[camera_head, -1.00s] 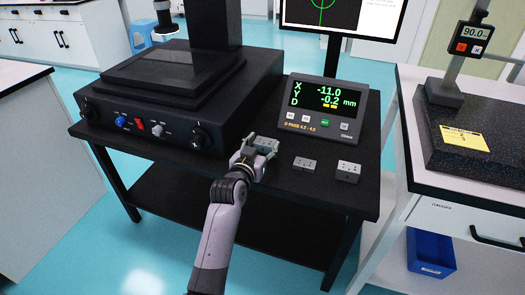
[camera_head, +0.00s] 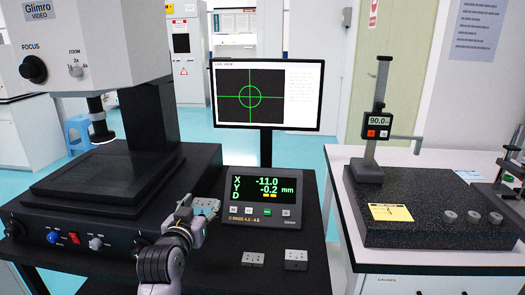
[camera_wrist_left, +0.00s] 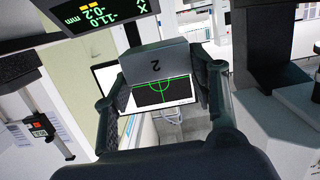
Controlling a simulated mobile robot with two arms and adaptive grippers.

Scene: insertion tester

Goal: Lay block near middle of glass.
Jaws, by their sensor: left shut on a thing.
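My left gripper (camera_head: 192,212) is shut on a small grey block (camera_head: 207,204) beside the left edge of the readout. In the left wrist view, the block (camera_wrist_left: 155,62) sits between the two finger pads, its face marked with an upside-down 2. The dark glass (camera_head: 95,178) is the inset panel on the stage of the video measuring machine, to the left of and beyond the gripper. No block shows on the glass. My right gripper is not in view.
Two more grey blocks (camera_head: 252,259) and (camera_head: 295,258) lie on the black table. The readout (camera_head: 262,200) shows X -11.0, Y -0.2. The machine's lens (camera_head: 99,122) hangs above the stage. A monitor (camera_head: 267,95) with a green crosshair stands behind.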

